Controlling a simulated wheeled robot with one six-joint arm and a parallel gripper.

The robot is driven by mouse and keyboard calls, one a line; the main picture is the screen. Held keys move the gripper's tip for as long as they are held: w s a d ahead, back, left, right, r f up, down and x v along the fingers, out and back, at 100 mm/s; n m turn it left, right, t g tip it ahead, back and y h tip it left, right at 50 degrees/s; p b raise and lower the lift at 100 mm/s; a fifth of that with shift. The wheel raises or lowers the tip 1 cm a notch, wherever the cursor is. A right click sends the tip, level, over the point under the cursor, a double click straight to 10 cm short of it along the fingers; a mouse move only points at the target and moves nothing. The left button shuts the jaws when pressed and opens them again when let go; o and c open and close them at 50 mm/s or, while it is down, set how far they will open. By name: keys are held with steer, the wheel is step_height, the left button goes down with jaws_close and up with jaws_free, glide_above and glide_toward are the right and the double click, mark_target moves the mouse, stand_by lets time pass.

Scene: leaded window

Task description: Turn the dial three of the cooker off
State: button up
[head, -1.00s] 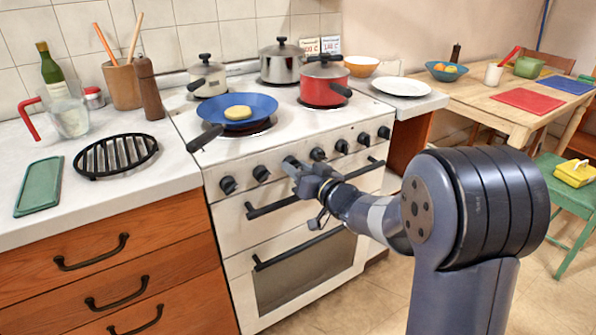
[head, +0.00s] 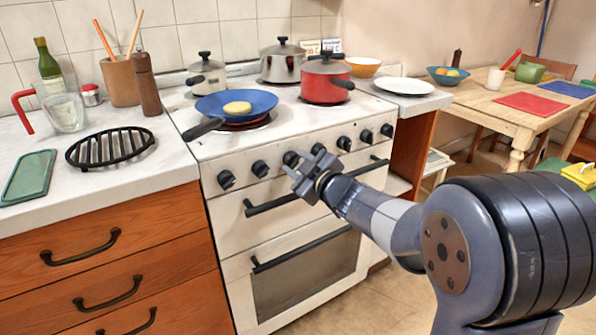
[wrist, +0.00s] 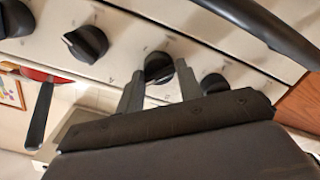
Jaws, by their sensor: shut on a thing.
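The white cooker (head: 300,135) has a row of several black dials along its front. My gripper (head: 303,165) is at that row, at what looks like the third dial (head: 290,159) from the left. In the wrist view the two fingers of my gripper (wrist: 158,85) stand on either side of one black dial (wrist: 158,66) and are closed on it. A light pointer line shows on its face; I cannot read its setting surely. A neighbouring dial (wrist: 85,43) stands free to the left, and another (wrist: 213,83) is just right of the fingers.
The black oven handle (head: 270,205) runs just below the dials. A blue pan (head: 237,105) with its handle reaching over the front left and a red pot (head: 325,80) stand on the hob. Drawers (head: 110,260) are on the left; floor is clear in front.

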steer(key=n+b, duration=0.3)
steer(key=n, duration=0.1)
steer(key=shift+f+h, duration=0.15)
steer(key=shift+h, duration=0.15)
steer(key=shift+n+t+b, duration=0.3)
steer(key=shift+n+b, duration=0.7)
steer(key=shift+n, duration=0.5)
steer(key=shift+r+b, duration=0.2)
steer(key=shift+b, duration=0.1)
steer(key=o, duration=0.9)
steer(key=shift+o, duration=0.2)
